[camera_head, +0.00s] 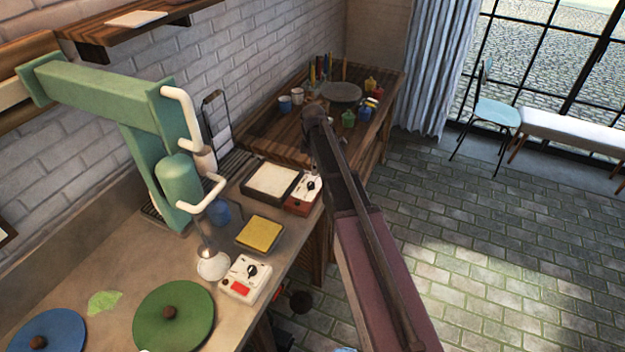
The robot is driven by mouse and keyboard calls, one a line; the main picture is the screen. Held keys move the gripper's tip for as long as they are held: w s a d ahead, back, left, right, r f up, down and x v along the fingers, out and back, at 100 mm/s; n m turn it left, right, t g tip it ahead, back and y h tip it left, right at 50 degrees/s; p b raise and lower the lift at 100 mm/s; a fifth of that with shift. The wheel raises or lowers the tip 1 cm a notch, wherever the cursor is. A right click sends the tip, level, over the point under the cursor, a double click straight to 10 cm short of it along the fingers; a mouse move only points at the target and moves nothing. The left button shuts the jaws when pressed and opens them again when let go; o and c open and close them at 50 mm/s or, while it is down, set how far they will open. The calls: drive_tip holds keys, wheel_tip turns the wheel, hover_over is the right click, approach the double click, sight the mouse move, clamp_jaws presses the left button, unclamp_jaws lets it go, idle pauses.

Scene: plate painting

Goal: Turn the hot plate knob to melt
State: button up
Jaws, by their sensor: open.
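Two flat square units with control boxes stand on the bench. I cannot tell which is the hot plate. The farther one has a pale top (271,180) in a dark frame, beside a red-brown box with a white face and a dark knob (311,186). The nearer one is a yellow square pad (260,234), with a white box carrying a dark knob (251,271) and a red patch in front of it. The knob markings are too small to read.
A green fixture (108,97) with white tube handles overhangs the bench. A green disc (174,315) and a blue disc (48,331) lie nearer. A wooden table (262,128) behind holds cups, small bottles and a grey plate (341,92). The floor at right is open.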

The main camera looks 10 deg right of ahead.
sight(311, 184)
drive_tip(key=w+n, duration=0.1)
drive_tip(key=w, duration=0.1)
drive_tip(key=w+r+n, duration=0.1)
drive_tip(key=w+n, duration=0.1)
drive_tip(key=shift+w+r+p, duration=0.1)
drive_tip(key=shift+p, duration=0.3)
wheel_tip(311, 184, down, 14)
drive_tip(key=b, duration=1.4)
drive_tip(key=shift+r, duration=0.1)
idle(0.4)
clamp_jaws()
drive_tip(key=shift+d, duration=0.25)
drive_tip(key=shift+a, duration=0.2)
